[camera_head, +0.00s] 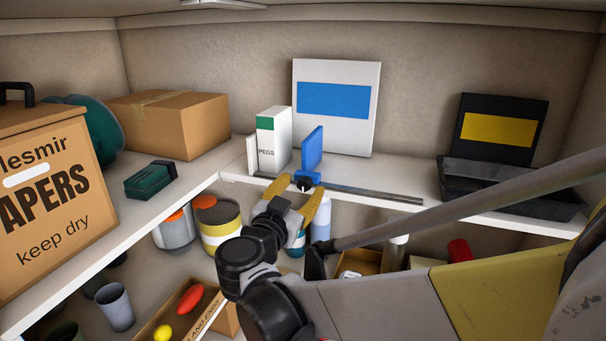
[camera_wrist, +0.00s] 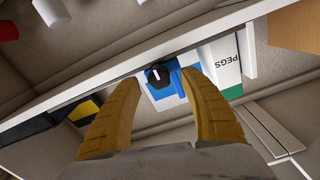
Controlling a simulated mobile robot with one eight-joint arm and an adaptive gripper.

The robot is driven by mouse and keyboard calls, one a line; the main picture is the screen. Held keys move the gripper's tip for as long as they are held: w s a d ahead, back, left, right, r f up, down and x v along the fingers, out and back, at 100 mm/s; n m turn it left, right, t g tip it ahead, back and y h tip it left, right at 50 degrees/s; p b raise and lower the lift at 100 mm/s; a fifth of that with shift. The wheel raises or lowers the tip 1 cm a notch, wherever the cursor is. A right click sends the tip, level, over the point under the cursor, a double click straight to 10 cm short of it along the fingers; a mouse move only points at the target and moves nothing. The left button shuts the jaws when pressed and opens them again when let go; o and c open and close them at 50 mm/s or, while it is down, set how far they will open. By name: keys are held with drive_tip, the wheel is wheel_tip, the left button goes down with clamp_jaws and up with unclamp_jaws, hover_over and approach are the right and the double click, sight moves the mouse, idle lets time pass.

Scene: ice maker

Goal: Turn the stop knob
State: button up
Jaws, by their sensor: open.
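A blue stop with an upright plate (camera_head: 312,148) sits on a grey metal rail (camera_head: 370,193) along the shelf's front edge. Its black knob (camera_head: 304,187) faces outward and also shows in the wrist view (camera_wrist: 154,78), with a short white mark. The stop's blue body shows behind the knob in the wrist view (camera_wrist: 168,99). My gripper (camera_head: 303,185) is open, with yellow fingers spread to either side of the knob. In the wrist view my gripper (camera_wrist: 159,78) frames the knob between its fingertips. A gap shows on the left; contact on the right cannot be told.
A white PEGS box (camera_head: 273,142) and a white panel with a blue patch (camera_head: 336,105) stand behind the stop. A black tray (camera_head: 512,187) is at right. A dark green case (camera_head: 150,180) and a carton (camera_head: 168,122) lie on the left shelf. Cans and bottles stand below.

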drive_tip(key=shift+x, duration=1.3)
drive_tip(key=shift+s, duration=0.1)
clamp_jaws()
